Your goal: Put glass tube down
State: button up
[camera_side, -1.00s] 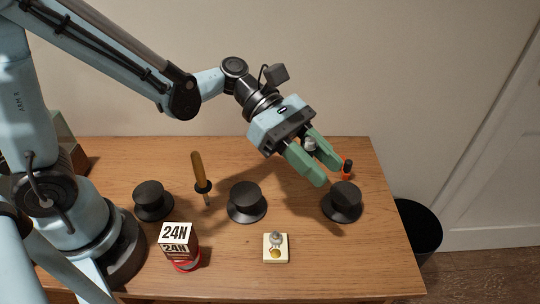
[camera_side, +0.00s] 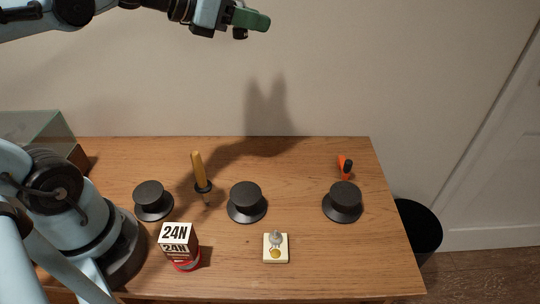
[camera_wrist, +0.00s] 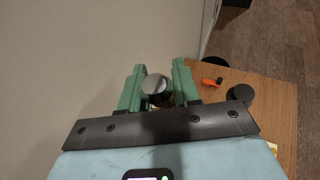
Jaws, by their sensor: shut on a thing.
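My gripper (camera_side: 250,20) is high at the top of the side view, well above and behind the table. In the wrist view its two green fingers (camera_wrist: 158,88) are closed on a small round thing with a grey top, which I take to be the glass tube (camera_wrist: 155,84). Its lower part is mostly hidden by the fingers and the palm. In the side view only a small dark bit shows under the fingers.
The wooden table (camera_side: 310,215) holds black round stands (camera_side: 247,202), a wooden-handled tool (camera_side: 198,172), a box marked 24N (camera_side: 177,240), a cream block (camera_side: 276,249) with a small metal piece, and an orange-and-black item (camera_side: 345,167). A black bin (camera_side: 416,228) stands right of the table.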

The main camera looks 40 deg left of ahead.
jog(key=w+d+f+m+g+h, duration=0.2)
jog(key=w+d+f+m+h, duration=0.2)
jog(key=d, duration=0.5)
jog(key=m+g+h, duration=0.5)
jog(key=m+g, duration=0.7)
jog(key=g, duration=0.1)
send_over(360, 266)
notch_tip(360, 266, down, 18)
jog(key=shift+f, duration=3.2)
jog(key=shift+f, duration=0.6)
